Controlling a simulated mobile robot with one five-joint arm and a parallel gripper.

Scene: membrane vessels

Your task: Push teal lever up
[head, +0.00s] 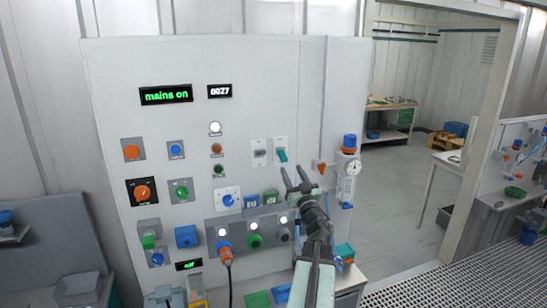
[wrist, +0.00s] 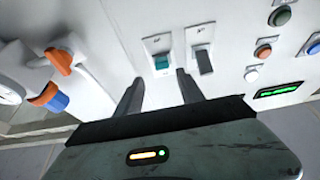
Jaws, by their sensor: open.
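The teal lever (head: 282,156) is on a white switch plate on the upright panel, right of a similar plate with a grey lever (head: 260,153). In the head view its handle shows in the lower part of the plate. My gripper (head: 292,168) is open and empty, just below and right of the teal lever. In the wrist view, which is turned over, the teal lever (wrist: 162,63) shows between and beyond my two fingertips (wrist: 160,74). The grey lever (wrist: 203,62) stands beside one finger. I see no clear contact with either lever.
An orange valve handle (head: 321,168) and a gauge (head: 350,166) are right of the teal lever. Round buttons and knobs (head: 217,148) are to the left. The panel above the levers is bare.

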